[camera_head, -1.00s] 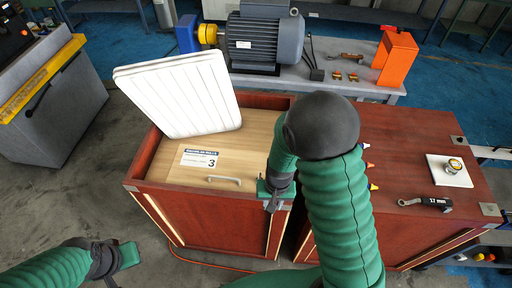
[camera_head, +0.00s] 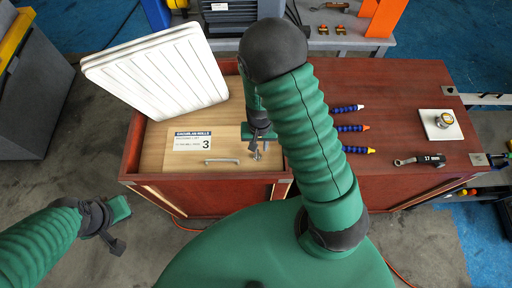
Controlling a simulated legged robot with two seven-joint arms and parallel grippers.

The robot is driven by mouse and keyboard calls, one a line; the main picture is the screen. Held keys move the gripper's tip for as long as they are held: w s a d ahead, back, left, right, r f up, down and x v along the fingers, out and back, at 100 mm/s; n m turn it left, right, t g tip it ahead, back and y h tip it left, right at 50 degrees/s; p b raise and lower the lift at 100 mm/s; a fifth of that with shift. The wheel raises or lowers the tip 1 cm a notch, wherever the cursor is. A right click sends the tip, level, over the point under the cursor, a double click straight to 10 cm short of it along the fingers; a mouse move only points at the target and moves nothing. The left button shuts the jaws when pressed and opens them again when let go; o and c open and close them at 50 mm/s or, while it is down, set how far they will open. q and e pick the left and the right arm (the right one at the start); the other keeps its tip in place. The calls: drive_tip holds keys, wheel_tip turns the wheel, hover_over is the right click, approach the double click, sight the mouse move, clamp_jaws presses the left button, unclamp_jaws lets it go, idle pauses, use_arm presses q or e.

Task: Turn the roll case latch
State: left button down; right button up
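The roll case (camera_head: 146,168) is a red-brown wooden box with a pale wood inner panel, a label marked 3 (camera_head: 193,141) and a grey bar handle (camera_head: 222,161). My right gripper (camera_head: 257,152) hangs over the right part of the panel, right of the handle. A small grey metal piece shows at its fingertips; I cannot tell whether it is the latch or a finger, nor whether they touch. My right arm hides the area beside it. My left gripper (camera_head: 120,228) is low at the left, away from the case, its opening unclear.
A white ribbed panel (camera_head: 160,85) leans over the case's back left. To the right, a red-brown cabinet top (camera_head: 400,95) holds blue nozzles with coloured tips (camera_head: 352,128), a white pad with a round metal part (camera_head: 440,124) and a 17 mm wrench (camera_head: 420,160). Floor at left is open.

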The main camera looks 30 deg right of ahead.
sight(258, 155)
drive_tip(key=f+b, duration=0.2)
drive_tip(key=f, duration=0.1)
drive_tip(key=shift+s+d, duration=0.1)
drive_tip(key=shift+d, duration=0.1)
drive_tip(key=f+b, duration=0.1)
drive_tip(key=f, duration=0.1)
drive_tip(key=w+f+b, duration=0.1)
drive_tip(key=shift+w+a+f+b, duration=0.2)
drive_tip(key=shift+f+b, duration=0.15)
drive_tip(key=shift+b, duration=0.05)
drive_tip(key=shift+a+r+p, duration=0.1)
drive_tip(key=shift+r+p, duration=0.2)
drive_tip(key=shift+r, duration=0.05)
drive_tip(key=shift+s, duration=0.7)
drive_tip(key=shift+w+d+f, duration=0.1)
drive_tip(key=shift+w+d, duration=0.05)
drive_tip(key=shift+d, duration=0.1)
drive_tip(key=c, duration=0.5)
drive_tip(key=shift+a, duration=0.25)
clamp_jaws()
